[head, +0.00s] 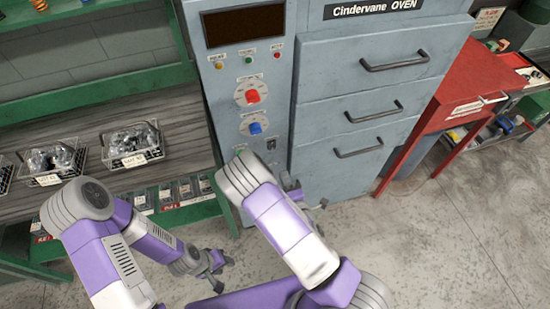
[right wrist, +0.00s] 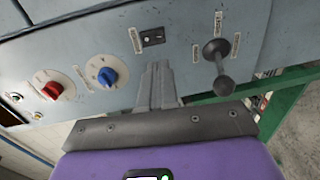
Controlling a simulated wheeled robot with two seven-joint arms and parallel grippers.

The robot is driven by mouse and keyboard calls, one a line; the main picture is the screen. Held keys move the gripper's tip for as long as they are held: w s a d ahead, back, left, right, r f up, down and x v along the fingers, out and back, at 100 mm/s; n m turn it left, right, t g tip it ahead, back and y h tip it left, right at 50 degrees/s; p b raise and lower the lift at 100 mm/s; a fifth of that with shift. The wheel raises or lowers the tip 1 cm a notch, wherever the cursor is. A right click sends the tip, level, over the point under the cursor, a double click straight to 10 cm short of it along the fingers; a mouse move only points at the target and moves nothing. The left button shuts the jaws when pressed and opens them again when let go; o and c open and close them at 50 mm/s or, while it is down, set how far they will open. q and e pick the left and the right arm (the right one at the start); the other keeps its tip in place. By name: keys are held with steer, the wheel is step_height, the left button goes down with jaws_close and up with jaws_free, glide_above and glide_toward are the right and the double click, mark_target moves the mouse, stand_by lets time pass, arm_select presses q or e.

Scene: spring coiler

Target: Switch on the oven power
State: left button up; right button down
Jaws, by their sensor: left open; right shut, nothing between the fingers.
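The oven's grey control panel (head: 222,100) carries a small black rocker switch (head: 271,144) low down, right of the blue knob (head: 256,128). In the right wrist view the rocker switch (right wrist: 152,37) is close in front of the fingers, beside a small label I cannot read. A dark lever with a round end (right wrist: 220,60) sticks out to its right. My right gripper (right wrist: 158,68) is shut and empty, its tips near the panel just short of the switch; contact cannot be told. In the head view my right arm hides it. My left gripper (head: 222,272) is open and empty, low over the floor.
A red knob (head: 252,97), small coloured buttons (head: 248,60) and a dark display (head: 244,26) sit higher on the panel. Oven drawers (head: 350,110) with handles stand right. Wire baskets (head: 136,145) of parts are on the left shelf. A red table (head: 470,90) stands far right.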

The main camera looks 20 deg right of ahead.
steer(key=b, duration=0.7)
glide_toward(272, 149)
arm_select(q)
step_height(272, 149, down, 8)
steer(key=shift+r, duration=0.15)
arm_select(e)
steer(key=w, duration=0.6)
steer(key=shift+w+f, duration=0.35)
steer(key=shift+w, duration=0.05)
steer(key=shift+a, duration=0.1)
